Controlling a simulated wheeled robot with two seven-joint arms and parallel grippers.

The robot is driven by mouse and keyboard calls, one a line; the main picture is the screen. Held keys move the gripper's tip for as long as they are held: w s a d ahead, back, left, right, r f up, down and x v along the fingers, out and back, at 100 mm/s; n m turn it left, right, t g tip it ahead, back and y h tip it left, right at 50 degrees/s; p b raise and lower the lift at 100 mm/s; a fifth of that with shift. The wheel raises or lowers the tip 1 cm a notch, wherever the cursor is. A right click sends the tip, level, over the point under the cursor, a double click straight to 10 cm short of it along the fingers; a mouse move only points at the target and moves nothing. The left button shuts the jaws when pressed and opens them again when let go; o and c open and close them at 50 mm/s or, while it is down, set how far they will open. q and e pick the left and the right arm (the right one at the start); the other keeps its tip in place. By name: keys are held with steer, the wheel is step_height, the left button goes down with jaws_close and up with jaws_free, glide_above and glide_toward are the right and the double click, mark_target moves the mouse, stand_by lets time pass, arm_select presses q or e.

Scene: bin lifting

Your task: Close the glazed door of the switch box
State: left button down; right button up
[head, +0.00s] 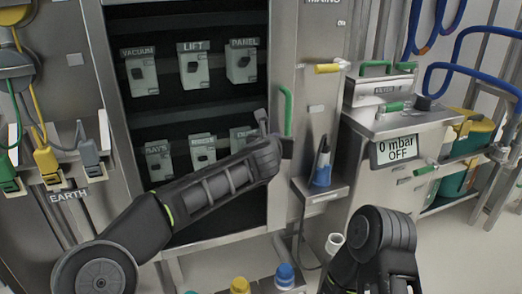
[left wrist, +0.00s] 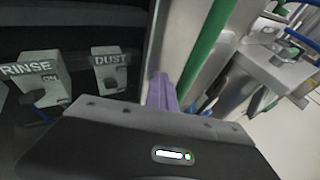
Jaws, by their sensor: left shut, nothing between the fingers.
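The switch box (head: 116,110) stands left of centre in the head view, with a dark interior holding two rows of labelled switches. A green upright handle (head: 287,110) is at its right edge and also shows in the left wrist view (left wrist: 206,45). The glass of the door is hard to make out, and I cannot tell whether the door is flush or slightly ajar. My left gripper (head: 262,120) is shut and empty, just left of the handle at the box's right side. Its finger (left wrist: 162,92) shows beside the metal edge strip. My right gripper is out of view; only its arm shows.
A small shelf (head: 322,192) with a blue-and-grey bottle (head: 322,165) juts out right of the box. A steel cabinet with a "0 mbar OFF" display (head: 398,148) stands further right. Yellow and green cables (head: 45,155) hang at left. Coloured caps (head: 285,272) are below.

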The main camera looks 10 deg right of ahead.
arm_select(q)
steer(key=v, duration=0.7)
steer(key=shift+s+a+b, duration=0.15)
steer(key=shift+s+b, duration=0.15)
steer(key=shift+b, duration=0.15)
